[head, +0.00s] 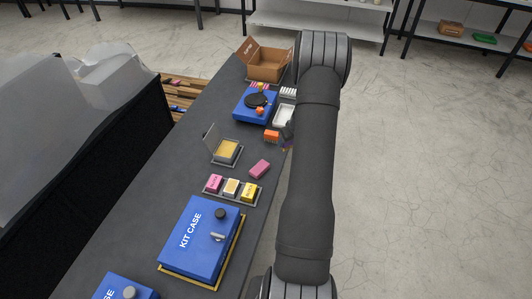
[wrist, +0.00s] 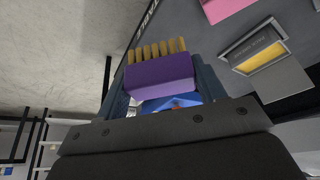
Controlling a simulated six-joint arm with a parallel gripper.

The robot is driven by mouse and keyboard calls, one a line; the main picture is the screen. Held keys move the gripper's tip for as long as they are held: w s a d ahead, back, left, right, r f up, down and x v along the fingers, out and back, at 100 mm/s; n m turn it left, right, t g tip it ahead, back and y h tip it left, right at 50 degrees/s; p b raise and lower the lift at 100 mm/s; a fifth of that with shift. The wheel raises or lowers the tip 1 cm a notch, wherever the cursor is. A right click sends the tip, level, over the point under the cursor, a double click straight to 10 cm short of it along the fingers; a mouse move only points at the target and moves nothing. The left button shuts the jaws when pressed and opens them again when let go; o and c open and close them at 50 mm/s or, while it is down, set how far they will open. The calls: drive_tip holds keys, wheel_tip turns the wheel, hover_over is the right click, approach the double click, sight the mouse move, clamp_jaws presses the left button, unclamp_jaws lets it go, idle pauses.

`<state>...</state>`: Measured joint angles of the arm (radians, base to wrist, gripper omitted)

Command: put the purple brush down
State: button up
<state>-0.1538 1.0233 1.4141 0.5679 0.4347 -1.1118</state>
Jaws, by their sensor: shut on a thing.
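The purple brush (wrist: 160,75) is between the two fingers of my gripper (wrist: 163,85) in the wrist view. It has a purple block body and a row of tan bristles pointing away from the palm. My gripper is shut on it. In the head view my arm hides most of the gripper. A small bit of purple (head: 286,146) shows at the arm's left edge, by the right edge of the dark bench (head: 120,225). I cannot tell how high the brush is above the bench, or whether it touches it.
An orange block (head: 271,136), a white tray (head: 284,115), a pink block (head: 260,168) and an open box with a yellow pad (head: 226,152) are near. A tray of small blocks (head: 232,188) and a blue kit case (head: 199,240) lie closer. Bare bench shows left of these.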

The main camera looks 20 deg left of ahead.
drive_tip(key=a+f, duration=0.2)
drive_tip(key=a, duration=0.1)
drive_tip(key=w+a+f, duration=0.1)
drive_tip(key=a+f, duration=0.1)
drive_tip(key=a, duration=0.1)
drive_tip(key=a+f, duration=0.2)
drive_tip(key=a, duration=0.2)
drive_tip(key=shift+w+a+f, duration=0.1)
drive_tip(key=shift+w, duration=0.3)
drive_tip(key=shift+f, duration=2)
drive_tip(key=shift+f, duration=0.1)
drive_tip(key=o, duration=1)
drive_tip(key=shift+c, duration=0.2)
drive_tip(key=shift+r, duration=0.4)
drive_tip(key=v, duration=1.1)
drive_tip(key=shift+r, duration=0.2)
